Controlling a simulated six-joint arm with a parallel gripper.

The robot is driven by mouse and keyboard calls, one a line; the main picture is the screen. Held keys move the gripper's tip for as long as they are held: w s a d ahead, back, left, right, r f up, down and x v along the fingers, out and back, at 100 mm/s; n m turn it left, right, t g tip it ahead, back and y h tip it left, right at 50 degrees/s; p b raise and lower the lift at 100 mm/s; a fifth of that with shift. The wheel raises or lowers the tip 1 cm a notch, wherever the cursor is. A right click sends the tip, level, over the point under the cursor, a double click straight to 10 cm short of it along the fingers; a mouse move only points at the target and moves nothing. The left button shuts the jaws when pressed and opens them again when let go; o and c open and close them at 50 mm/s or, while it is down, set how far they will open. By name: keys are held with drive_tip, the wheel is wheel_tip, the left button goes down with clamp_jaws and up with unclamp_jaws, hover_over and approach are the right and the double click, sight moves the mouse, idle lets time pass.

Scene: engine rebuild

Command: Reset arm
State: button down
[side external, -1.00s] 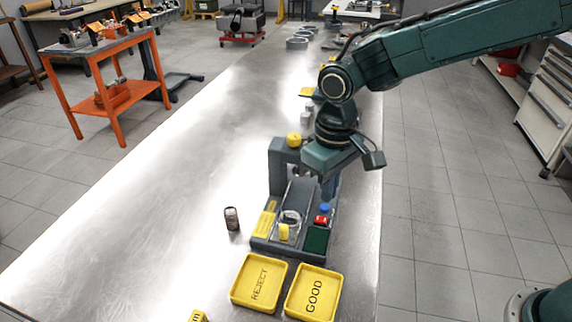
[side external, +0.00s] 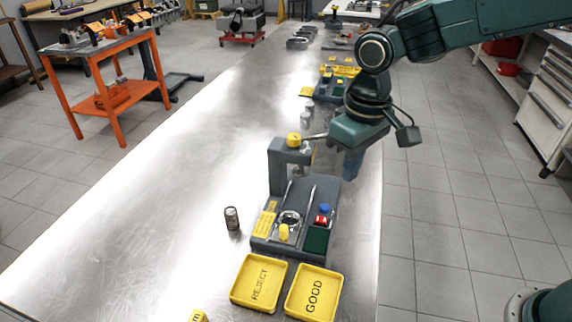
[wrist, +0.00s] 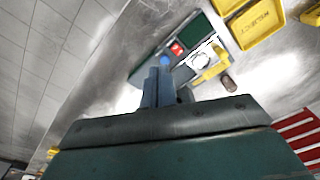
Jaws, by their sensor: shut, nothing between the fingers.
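My gripper (side external: 353,165) hangs above the right edge of the steel bench, right of the grey test fixture (side external: 327,191). In the wrist view my gripper (wrist: 158,72) has its two blue fingers together with nothing between them. The fixture carries a yellow-topped post, a round ring seat with a yellow part, a blue button (side external: 324,208), a red button (side external: 321,221) and a dark green pad (side external: 316,240). A small dark cylinder (side external: 232,218) stands upright on the bench left of the fixture.
The yellow REJECT tray (side external: 240,296) and GOOD tray (side external: 294,304) sit empty in front of the fixture. Another fixture with yellow labels (side external: 340,72) stands farther back on the bench. The bench's left side is largely clear.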

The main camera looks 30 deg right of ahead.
drive_tip(key=s+d+r+m+t, duration=0.1)
drive_tip(key=s+d+r+t, duration=0.1)
drive_tip(key=s+d+r, duration=0.7)
drive_tip(key=s+d+f+m+t, duration=0.1)
drive_tip(key=s+d+t, duration=0.2)
drive_tip(key=s+d, duration=0.4)
drive_tip(key=s, duration=0.3)
drive_tip(key=shift+s+d+f+m, duration=0.15)
drive_tip(key=shift+s+d+m, duration=0.15)
drive_tip(key=shift+s+d, duration=0.1)
drive_tip(key=w+a+r+n+g, duration=0.25)
drive_tip(key=w+a+n, duration=0.45)
drive_tip(key=w+n, duration=0.55)
drive_tip(key=w+a+f+n+g, duration=0.1)
drive_tip(key=w+a+f+n, duration=0.2)
drive_tip(key=a+n, duration=0.3)
drive_tip(key=w+a+f+n+g, duration=0.2)
drive_tip(key=w+a+f+n, duration=0.1)
drive_tip(key=w+a+n, duration=0.2)
drive_tip(key=shift+w+a+f+n, duration=0.2)
drive_tip(key=shift+a+n, duration=0.85)
drive_tip(key=shift+n, duration=0.7)
